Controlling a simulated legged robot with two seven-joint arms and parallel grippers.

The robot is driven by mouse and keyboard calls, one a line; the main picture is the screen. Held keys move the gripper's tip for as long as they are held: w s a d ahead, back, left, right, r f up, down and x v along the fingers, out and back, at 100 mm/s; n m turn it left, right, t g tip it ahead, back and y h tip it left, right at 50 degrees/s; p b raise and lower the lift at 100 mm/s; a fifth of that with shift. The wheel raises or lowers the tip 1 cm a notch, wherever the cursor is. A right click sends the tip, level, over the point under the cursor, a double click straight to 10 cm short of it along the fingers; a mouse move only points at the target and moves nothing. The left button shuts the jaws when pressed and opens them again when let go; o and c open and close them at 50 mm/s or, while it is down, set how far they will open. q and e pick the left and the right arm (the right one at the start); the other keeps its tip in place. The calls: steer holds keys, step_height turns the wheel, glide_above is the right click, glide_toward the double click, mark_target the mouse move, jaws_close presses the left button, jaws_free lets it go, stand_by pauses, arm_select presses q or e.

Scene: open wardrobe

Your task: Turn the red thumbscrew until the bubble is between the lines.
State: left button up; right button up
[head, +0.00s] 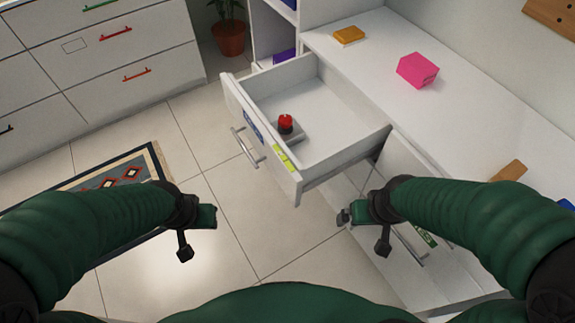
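A red thumbscrew (285,121) stands upright on a small grey base (291,134) inside the open white drawer (338,163), near its front panel. A yellow-green strip (284,159), which may be the level vial, sits on the front panel's top edge; its bubble and lines are too small to make out. My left gripper (207,216) is below and left of the drawer, apart from everything. My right gripper (346,216) is below the drawer in the picture, apart from the thumbscrew. Neither gripper visibly holds anything; the finger gaps cannot be made out.
The drawer's handle (247,148) and a blue label (252,125) are on its front. A pink box (417,70) and an orange block (349,35) lie on the white top (455,120). A patterned rug (115,178) and a potted plant (229,38) are on the floor.

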arm_select(q)
steer(key=shift+a+r, duration=0.15)
steer(key=shift+a, duration=0.2)
arm_select(e)
steer(key=shift+a+r, duration=0.3)
arm_select(q)
steer(key=shift+s+d, duration=0.1)
steer(key=shift+d, duration=0.1)
arm_select(e)
steer(key=shift+s+d, duration=0.1)
steer(key=shift+d, duration=0.05)
arm_select(q)
steer(key=shift+a, duration=0.1)
